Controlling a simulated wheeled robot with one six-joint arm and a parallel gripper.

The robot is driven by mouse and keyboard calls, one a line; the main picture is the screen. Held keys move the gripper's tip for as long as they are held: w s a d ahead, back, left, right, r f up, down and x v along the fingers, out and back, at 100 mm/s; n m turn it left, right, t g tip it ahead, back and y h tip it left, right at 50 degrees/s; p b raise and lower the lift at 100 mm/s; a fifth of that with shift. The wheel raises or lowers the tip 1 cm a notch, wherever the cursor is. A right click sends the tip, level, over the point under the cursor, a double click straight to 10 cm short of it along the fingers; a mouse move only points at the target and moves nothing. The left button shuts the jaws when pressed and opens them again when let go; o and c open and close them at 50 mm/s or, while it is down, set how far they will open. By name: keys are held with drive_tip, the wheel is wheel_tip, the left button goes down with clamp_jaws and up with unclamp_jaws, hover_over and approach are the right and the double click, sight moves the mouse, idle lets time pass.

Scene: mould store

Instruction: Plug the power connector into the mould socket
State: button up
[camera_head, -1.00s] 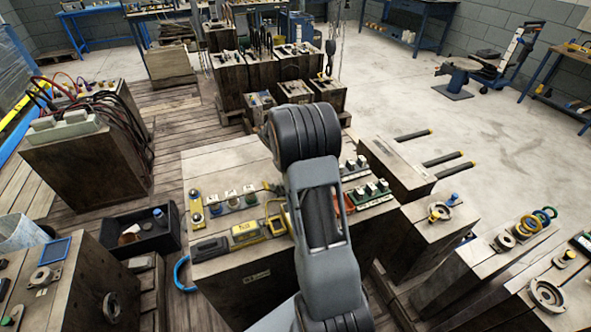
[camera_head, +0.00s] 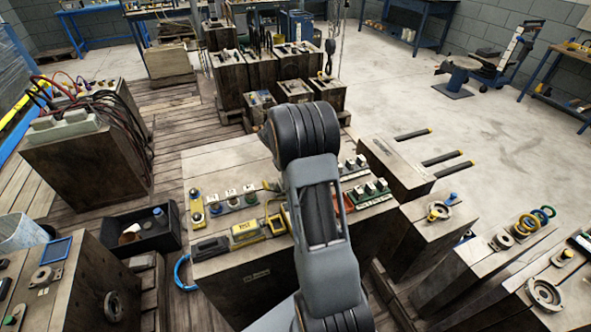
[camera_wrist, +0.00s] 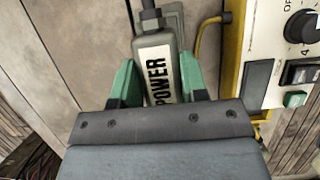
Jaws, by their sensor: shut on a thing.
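In the wrist view, a grey connector (camera_wrist: 153,52) with a white label reading POWER stands between the two green fingers of my gripper (camera_wrist: 160,78). The fingers are shut on its sides. A dark cable end (camera_wrist: 149,6) shows at its top. A grey-green part (camera_wrist: 175,18) lies just behind it; I cannot tell if it is a socket or if they touch. The mould socket is not clearly identifiable. In the head view, my arm hides the gripper and connector over the wooden-topped mould block (camera_head: 222,165).
In the wrist view, a white control panel (camera_wrist: 280,15) with a black knob and a yellow edge stands close to the right. In the head view, coloured fittings (camera_head: 243,232) line the block's front, a black bin (camera_head: 150,238) is left, and more blocks stand right.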

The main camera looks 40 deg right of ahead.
drive_tip(key=shift+f, duration=0.8)
idle(0.9)
drive_tip(key=o, duration=1.2)
drive_tip(key=shift+o, duration=0.3)
drive_tip(key=o, duration=0.3)
drive_tip(key=shift+r, duration=0.1)
drive_tip(key=shift+r+p, duration=3.2)
drive_tip(key=shift+r, duration=0.45)
